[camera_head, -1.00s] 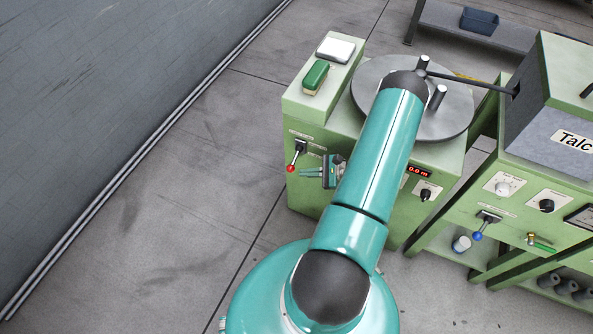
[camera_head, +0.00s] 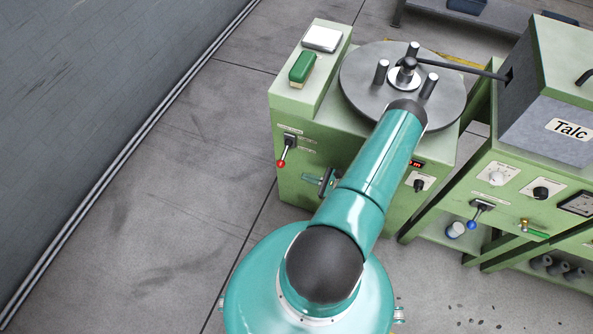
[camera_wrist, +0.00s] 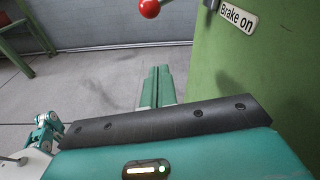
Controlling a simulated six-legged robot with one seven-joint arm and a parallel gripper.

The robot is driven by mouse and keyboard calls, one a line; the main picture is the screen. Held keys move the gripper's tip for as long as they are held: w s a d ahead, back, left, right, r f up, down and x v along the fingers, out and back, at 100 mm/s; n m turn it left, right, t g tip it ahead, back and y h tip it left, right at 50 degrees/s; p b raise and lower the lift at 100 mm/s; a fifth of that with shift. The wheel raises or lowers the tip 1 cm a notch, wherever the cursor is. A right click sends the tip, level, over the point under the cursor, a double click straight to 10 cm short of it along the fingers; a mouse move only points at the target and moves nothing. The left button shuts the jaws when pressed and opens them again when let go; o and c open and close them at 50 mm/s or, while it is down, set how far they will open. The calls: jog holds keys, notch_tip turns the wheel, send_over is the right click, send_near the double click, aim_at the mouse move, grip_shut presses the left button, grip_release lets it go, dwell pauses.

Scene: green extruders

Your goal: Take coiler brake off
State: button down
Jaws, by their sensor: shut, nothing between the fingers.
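The coiler brake lever (camera_head: 288,150) is on the front of the green coiler, slanting down to a red ball knob. In the wrist view the red knob (camera_wrist: 149,9) is at the top edge, and a "Brake on" label (camera_wrist: 238,16) is on the green panel to its right. My gripper (camera_head: 304,177) is shut and empty, below and right of the knob in the head view, its fingers pointing left. In the wrist view its fingers (camera_wrist: 158,72) lie together below the knob, with a visible gap. Most of the lever's shaft is outside the wrist view.
A talc box stand (camera_head: 570,128) with a blue-knobbed lever (camera_head: 473,222) stands right. The floor left of the coiler is clear.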

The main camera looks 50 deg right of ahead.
aim_at(284, 164)
jog(key=x, duration=0.9)
jog(key=r, duration=0.4)
jog(key=shift+s+a, duration=0.3)
jog(key=shift+s+a+r+m, duration=0.1)
jog(key=shift+a+r+m, duration=0.1)
jog(key=shift+r+m, duration=0.25)
jog(key=r+m+y, duration=0.1)
jog(key=r+m, duration=0.1)
jog(key=m, duration=0.1)
jog(key=a+r+m, duration=0.1)
jog(key=r+m, duration=0.2)
jog(key=shift+s+a+y, duration=0.2)
jog(key=shift+s+y, duration=0.05)
jog(key=shift+y, duration=0.15)
jog(key=shift+r, duration=0.65)
